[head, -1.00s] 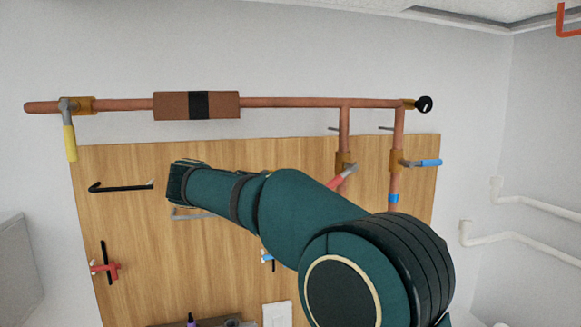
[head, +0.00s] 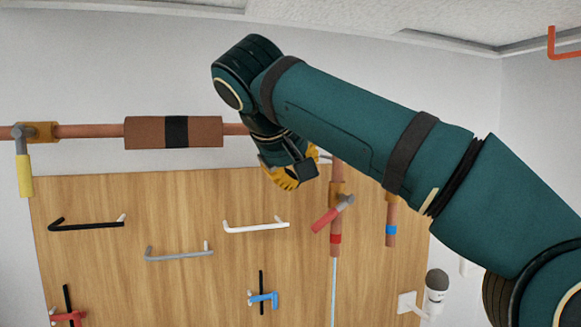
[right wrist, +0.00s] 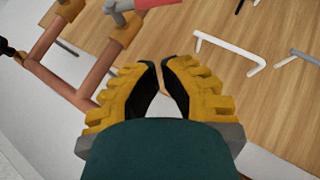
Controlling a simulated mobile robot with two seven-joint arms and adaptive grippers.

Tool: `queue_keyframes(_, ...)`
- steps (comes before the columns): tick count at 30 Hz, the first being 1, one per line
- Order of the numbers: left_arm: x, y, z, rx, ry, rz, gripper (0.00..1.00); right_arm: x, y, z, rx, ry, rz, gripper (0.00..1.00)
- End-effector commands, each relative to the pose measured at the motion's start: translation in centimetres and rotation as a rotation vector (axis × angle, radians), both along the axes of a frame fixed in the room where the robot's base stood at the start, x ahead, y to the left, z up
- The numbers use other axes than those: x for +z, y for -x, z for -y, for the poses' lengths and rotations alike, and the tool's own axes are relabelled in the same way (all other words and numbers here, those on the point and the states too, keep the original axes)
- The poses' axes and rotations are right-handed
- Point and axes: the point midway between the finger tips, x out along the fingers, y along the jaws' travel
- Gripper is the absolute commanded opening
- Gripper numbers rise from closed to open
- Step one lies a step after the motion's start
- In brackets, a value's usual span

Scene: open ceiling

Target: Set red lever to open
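The red lever (head: 325,220) is on an orange-brown valve (head: 340,193) on a vertical copper pipe at the board's upper right. Its handle slants down and left, at an angle to the pipe. In the right wrist view the red lever (right wrist: 158,3) shows at the top edge, partly cut off. My right gripper (head: 287,180) has yellow fingers and hangs up and left of the lever, apart from it. In the right wrist view the fingertips (right wrist: 160,64) almost meet with nothing between them. My left gripper is out of view.
A horizontal copper pipe (head: 85,131) runs above the wooden board (head: 110,210). A yellow lever (head: 24,175) hangs at left. White (head: 256,226), grey (head: 180,254) and black (head: 87,225) handles stick out of the board.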

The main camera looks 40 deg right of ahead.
Motion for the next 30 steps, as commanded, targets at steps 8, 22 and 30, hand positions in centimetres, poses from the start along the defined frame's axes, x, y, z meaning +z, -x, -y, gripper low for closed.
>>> queue_keyframes(8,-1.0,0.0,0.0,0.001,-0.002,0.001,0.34,-3.8,-1.6,3.3,0.001,0.000,-0.001,0.00)
queue_keyframes(22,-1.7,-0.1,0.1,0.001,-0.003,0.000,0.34,-6.4,-0.4,4.8,0.002,0.001,0.000,0.00)
queue_keyframes(30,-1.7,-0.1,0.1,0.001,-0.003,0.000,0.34,-6.4,-0.4,4.8,0.001,0.003,-0.002,0.00)
